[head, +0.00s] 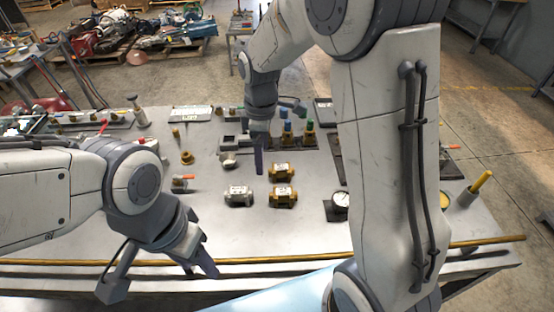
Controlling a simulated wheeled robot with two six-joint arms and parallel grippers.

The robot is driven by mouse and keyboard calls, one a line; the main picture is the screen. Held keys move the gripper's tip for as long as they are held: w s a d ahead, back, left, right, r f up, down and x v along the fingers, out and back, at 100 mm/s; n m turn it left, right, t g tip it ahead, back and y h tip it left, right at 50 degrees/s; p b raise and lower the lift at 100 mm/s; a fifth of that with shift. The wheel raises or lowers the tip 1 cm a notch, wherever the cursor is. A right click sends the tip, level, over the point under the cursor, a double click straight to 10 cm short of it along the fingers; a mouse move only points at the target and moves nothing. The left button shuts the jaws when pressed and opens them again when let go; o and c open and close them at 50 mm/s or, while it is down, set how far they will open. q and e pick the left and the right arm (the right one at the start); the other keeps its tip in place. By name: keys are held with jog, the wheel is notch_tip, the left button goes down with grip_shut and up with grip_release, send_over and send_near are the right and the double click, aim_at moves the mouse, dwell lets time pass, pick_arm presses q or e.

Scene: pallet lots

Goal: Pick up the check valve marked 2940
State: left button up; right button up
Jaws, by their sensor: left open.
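Three valve-like bodies lie on the grey table. One is a silver valve (238,195). The others are a brass valve (281,171) and a second brass valve (283,196) just in front of it. Their markings are too small to read, so I cannot tell which is 2940. My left gripper (203,267) is open and empty near the table's front edge, in front and to the left of the valves. My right gripper (259,162) points down behind the silver valve, left of the rear brass valve, apparently above the table. Its jaw opening cannot be made out.
A pressure gauge (340,201) lies right of the valves, partly beside my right arm. Coloured-top parts (308,132) stand behind. A brass rod (290,258) runs along the front edge.

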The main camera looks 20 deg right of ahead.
jog(key=n, duration=0.2)
send_near(281, 166)
jog(key=shift+a+f, duration=0.15)
jog(key=shift+a, duration=0.2)
notch_tip(281, 166, down, 4)
jog(key=shift+d+r+p, duration=0.1)
jog(key=shift+p, duration=0.35)
jog(key=shift+d+f+p, duration=0.2)
jog(key=shift+f+p, duration=0.6)
jog(key=shift+f, duration=2.35)
jog(key=shift+c, duration=0.3)
grip_shut()
